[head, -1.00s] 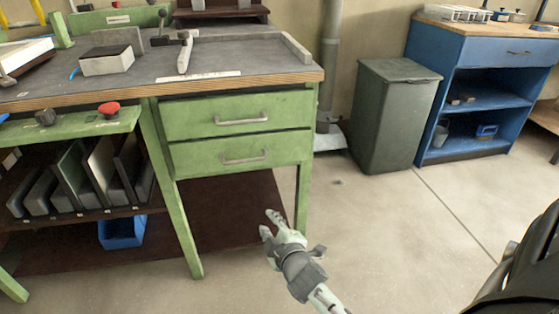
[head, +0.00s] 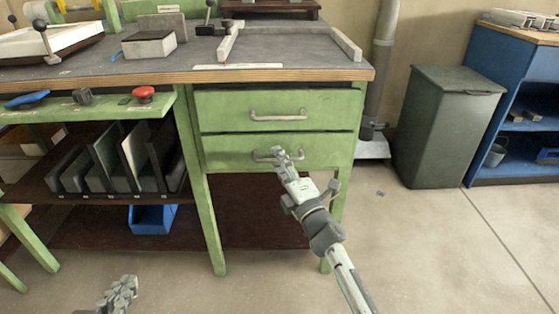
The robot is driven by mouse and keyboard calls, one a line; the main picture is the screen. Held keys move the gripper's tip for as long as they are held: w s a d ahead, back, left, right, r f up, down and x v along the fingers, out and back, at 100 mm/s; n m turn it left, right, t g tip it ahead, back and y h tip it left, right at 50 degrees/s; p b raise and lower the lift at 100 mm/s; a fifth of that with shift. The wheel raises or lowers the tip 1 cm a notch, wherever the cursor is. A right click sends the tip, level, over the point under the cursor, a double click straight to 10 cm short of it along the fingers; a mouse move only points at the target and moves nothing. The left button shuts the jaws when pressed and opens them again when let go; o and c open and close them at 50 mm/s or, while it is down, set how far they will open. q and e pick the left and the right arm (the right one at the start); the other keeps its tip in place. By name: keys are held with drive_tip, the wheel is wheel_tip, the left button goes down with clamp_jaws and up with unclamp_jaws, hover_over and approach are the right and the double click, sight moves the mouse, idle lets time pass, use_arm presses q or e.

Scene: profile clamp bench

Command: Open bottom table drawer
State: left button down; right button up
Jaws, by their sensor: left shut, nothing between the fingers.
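The green bottom drawer (head: 228,153) sits under the top drawer (head: 225,112) in the bench, and both look closed. The bottom drawer's metal handle (head: 262,158) is partly hidden by my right gripper (head: 287,157). The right fingertips overlap the handle near its middle. I cannot tell whether they touch or close around it. My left gripper (head: 122,290) is low at the bottom left edge, over the floor, shut and empty, far from the drawers.
The bench's green front leg (head: 201,200) stands left of the drawers. A dark green bin (head: 440,130) and blue cabinet (head: 500,100) stand right. The floor before the drawers is clear.

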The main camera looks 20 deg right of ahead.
drive_tip(key=shift+w, duration=0.2)
drive_tip(key=shift+c, duration=0.4)
clamp_jaws()
